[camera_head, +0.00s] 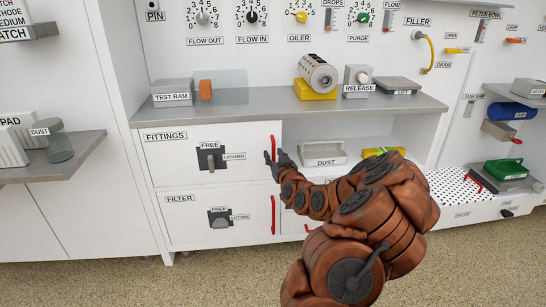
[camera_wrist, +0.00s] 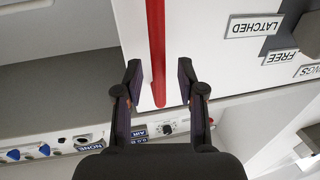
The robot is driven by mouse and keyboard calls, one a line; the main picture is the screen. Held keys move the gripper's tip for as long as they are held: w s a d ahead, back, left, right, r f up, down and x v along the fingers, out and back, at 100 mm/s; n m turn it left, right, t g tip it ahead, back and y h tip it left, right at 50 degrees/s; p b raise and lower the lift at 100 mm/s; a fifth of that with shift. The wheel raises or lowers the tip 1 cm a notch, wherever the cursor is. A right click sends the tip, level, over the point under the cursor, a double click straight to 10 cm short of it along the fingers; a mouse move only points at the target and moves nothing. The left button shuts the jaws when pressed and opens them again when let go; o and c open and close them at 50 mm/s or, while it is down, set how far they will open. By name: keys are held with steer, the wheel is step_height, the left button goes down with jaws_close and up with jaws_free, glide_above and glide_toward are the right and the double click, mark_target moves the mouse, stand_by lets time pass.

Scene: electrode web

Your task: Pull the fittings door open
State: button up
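The fittings door (camera_head: 165,165) is a white panel at the middle left of the head view, and it looks shut. Its latch (camera_head: 211,158) is a dark plate with a grey lever standing upright under the FREE label. The red vertical handle (camera_head: 273,144) is at the door's right edge, partly hidden by my gripper (camera_head: 276,160). In the wrist view, the picture is upside down and the red handle (camera_wrist: 157,45) runs between the two fingers of my gripper (camera_wrist: 160,75). The fingers are open, with a gap on each side of the handle.
The filter door (camera_head: 175,225) with its own red handle (camera_head: 273,214) is directly below. An open shelf bay with a DUST tray (camera_head: 324,153) and a yellow item (camera_head: 383,152) lies to the right. A grey counter (camera_head: 240,108) overhangs above. The floor in front is clear.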

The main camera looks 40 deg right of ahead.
steer(key=shift+w+d, duration=0.3)
steer(key=shift+w, duration=0.25)
jaws_close()
stand_by(0.5)
